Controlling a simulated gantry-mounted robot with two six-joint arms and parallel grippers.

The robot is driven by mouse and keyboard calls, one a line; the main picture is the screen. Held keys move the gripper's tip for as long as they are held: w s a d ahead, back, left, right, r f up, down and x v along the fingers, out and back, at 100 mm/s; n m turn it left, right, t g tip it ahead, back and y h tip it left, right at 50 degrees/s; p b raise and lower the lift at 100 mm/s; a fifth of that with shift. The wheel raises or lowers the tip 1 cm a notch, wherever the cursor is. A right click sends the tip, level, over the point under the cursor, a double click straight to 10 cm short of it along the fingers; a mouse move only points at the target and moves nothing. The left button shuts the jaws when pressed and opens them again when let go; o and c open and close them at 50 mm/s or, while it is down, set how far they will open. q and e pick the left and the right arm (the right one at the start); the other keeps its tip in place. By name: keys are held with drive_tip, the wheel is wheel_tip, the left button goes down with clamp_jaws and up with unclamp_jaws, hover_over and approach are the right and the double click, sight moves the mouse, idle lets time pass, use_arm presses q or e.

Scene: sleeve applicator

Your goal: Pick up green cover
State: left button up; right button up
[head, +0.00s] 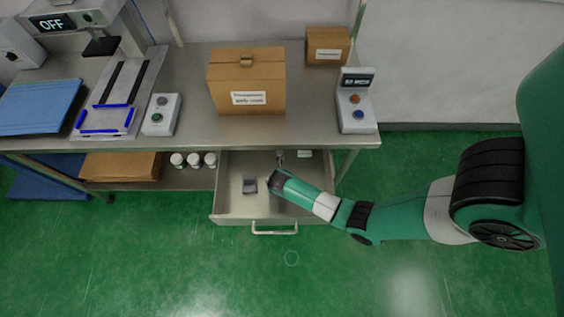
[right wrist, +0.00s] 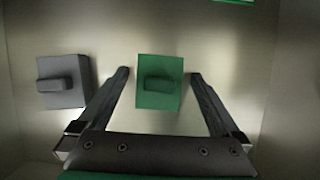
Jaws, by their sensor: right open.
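The green cover (right wrist: 158,98), a square block with a raised grip on top, lies in the open drawer (head: 228,206). In the right wrist view it sits between the two spread fingers of my right gripper (right wrist: 160,74), with a gap on each side. My right gripper is open and holds nothing. In the head view my right arm reaches into the drawer from the right and hides the green cover. My left gripper is not in view.
A similar grey cover (right wrist: 62,82) lies left of the left finger; the head view shows it too (head: 249,185). The drawer walls surround the gripper. The metal table (head: 310,110) above carries a cardboard box (head: 235,72) and a control box (head: 356,112).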

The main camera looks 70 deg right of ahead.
drive_tip(key=shift+c, duration=0.2)
drive_tip(key=shift+r, duration=0.1)
drive_tip(key=c, duration=1.3)
